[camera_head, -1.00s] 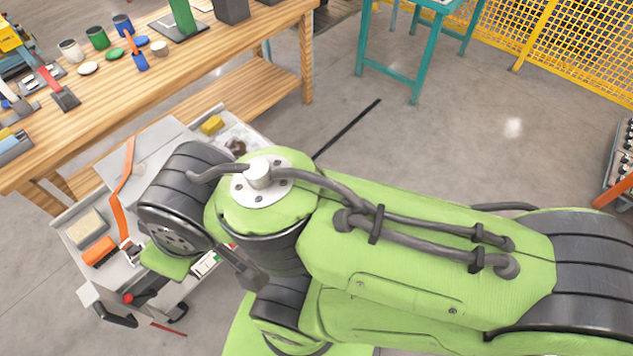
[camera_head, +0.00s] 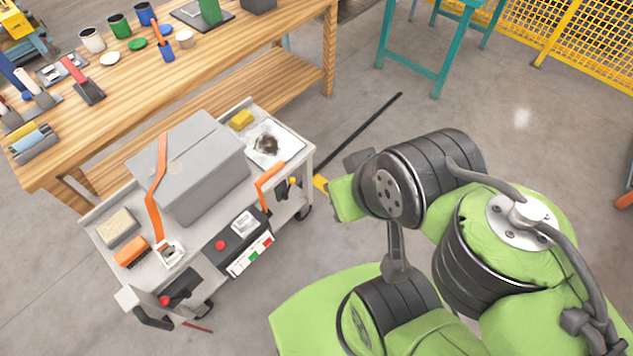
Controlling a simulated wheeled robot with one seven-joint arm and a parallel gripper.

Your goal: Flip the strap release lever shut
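A grey box (camera_head: 205,165) sits on the cart, with an orange strap (camera_head: 157,185) running over its left part. The strap ends at a small metal buckle (camera_head: 168,253) at the cart's front left. A second orange strap piece (camera_head: 270,185) shows at the box's right. I cannot make out whether the release lever is raised or flat. The end of my arm, with my gripper (camera_head: 345,198), is to the right of the cart, clear of the buckle. Its fingers cannot be made out, and nothing held is visible.
The cart (camera_head: 95,232) also carries a sponge (camera_head: 118,227), an orange brush (camera_head: 132,252) and a control panel (camera_head: 250,255) with a red button. A wooden workbench (camera_head: 200,60) with cups and tools stands behind. Floor at right is open toward a teal stand (camera_head: 410,67) and yellow fence (camera_head: 580,40).

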